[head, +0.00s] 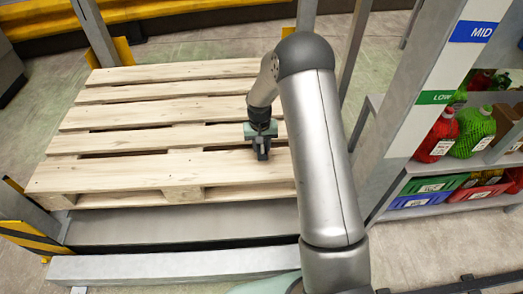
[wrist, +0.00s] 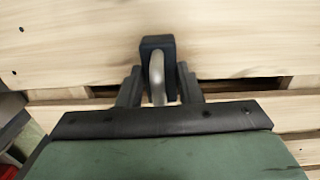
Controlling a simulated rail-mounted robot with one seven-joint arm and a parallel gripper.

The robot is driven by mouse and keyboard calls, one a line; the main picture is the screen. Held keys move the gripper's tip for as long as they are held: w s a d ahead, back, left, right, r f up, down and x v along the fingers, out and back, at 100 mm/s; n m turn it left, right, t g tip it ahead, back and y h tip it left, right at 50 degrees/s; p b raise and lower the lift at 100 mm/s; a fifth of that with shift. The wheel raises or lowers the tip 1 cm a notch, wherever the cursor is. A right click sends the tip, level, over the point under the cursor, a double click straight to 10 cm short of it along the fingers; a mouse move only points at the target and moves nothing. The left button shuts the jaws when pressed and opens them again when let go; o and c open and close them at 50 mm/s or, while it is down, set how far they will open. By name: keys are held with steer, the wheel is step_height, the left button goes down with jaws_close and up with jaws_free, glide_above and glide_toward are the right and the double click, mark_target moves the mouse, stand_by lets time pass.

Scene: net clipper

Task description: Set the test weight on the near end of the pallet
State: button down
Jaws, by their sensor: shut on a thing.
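The test weight (head: 262,153) is a small dark block with a pale metal loop handle. In the wrist view the weight (wrist: 157,43) is ahead of my gripper (wrist: 158,88), whose two fingers are shut on the handle. In the head view my gripper (head: 261,138) is above the right part of the pallet's nearest boards. The wooden pallet (head: 120,172) has pale slats with dark gaps. The weight is over or on its near board; I cannot tell whether it touches the wood.
A grey metal ledge (head: 170,228) runs in front of the pallet. At right, a grey upright (head: 415,110) and shelves hold red and green netted goods (head: 472,130) and coloured crates (head: 425,186). The pallet's left part is bare.

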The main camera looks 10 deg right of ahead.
steer(key=shift+f, duration=1)
steer(key=shift+f, duration=0.2)
steer(key=c, duration=1)
jaws_free()
